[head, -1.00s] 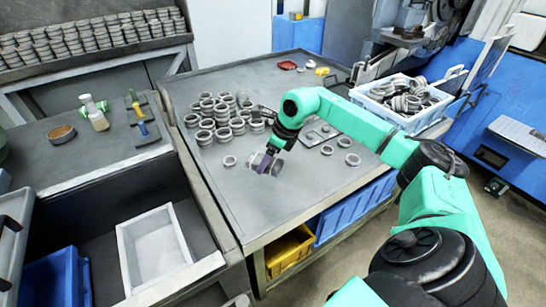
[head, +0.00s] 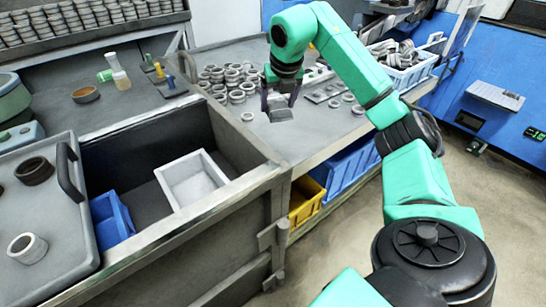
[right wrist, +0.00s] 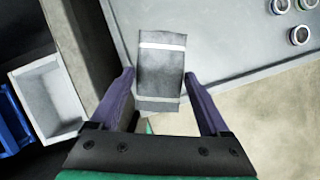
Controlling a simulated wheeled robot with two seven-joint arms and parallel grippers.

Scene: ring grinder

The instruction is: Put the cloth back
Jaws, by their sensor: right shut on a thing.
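The cloth is a dark grey rectangle with pale stripes, seen in the right wrist view (right wrist: 160,52). In the head view the cloth (head: 280,114) is a small grey shape below my right gripper. My right gripper (head: 279,102) is shut on the cloth, with a purple finger at each side of it. The cloth hangs above the table's front left corner area. My left gripper is not in view.
The grey work table (head: 318,134) carries many metal rings (head: 230,78). Left of it is an open sunken bay with a white tray (head: 190,180) and a blue bin (head: 110,220). A blue crate (head: 415,68) of parts stands at the back right.

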